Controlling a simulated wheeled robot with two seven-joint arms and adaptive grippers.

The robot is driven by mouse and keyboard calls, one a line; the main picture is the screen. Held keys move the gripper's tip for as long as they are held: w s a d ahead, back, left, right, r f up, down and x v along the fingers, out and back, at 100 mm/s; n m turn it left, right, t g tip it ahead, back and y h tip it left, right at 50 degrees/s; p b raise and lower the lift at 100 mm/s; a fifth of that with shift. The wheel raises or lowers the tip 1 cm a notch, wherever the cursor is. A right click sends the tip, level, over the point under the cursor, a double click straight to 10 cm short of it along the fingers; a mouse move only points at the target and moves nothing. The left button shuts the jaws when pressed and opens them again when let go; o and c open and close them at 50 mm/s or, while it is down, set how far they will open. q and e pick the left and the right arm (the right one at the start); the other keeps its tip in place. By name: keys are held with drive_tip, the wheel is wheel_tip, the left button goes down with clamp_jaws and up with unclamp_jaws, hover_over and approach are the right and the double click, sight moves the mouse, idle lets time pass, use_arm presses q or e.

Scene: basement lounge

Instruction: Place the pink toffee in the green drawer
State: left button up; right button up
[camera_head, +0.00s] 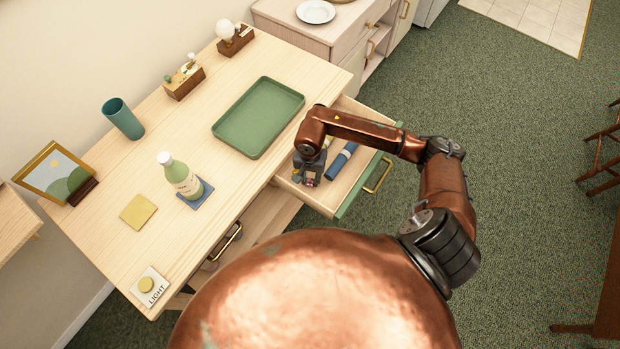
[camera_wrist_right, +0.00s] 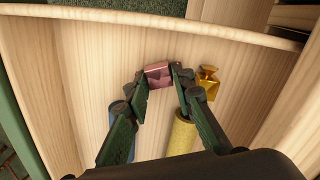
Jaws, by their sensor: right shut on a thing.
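The green-fronted drawer (camera_head: 352,192) stands pulled out from the desk's right side. It is pale wood inside. My right gripper (camera_head: 308,178) is down inside the drawer, at its near end. In the right wrist view its fingers are shut on the pink toffee (camera_wrist_right: 158,75), a small shiny wrapped block, with the drawer's wooden floor (camera_wrist_right: 85,60) behind it. I cannot tell whether the toffee touches the floor. My left gripper is out of view.
A gold wrapped sweet (camera_wrist_right: 207,82) lies just right of the fingers. A blue roll (camera_head: 342,160) and a yellow roll (camera_wrist_right: 182,138) lie in the drawer. A green tray (camera_head: 258,117), a bottle (camera_head: 181,176) and a teal cup (camera_head: 122,118) stand on the desk.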

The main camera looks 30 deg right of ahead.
sight(310, 180)
drive_tip(key=shift+f, duration=0.1)
drive_tip(key=o, duration=0.4)
drive_tip(key=shift+f, duration=0.1)
drive_tip(key=o, duration=0.5)
drive_tip(key=shift+r, duration=0.2)
wheel_tip(310, 180, up, 12)
drive_tip(key=shift+r+p, duration=0.1)
drive_tip(key=shift+p, duration=0.35)
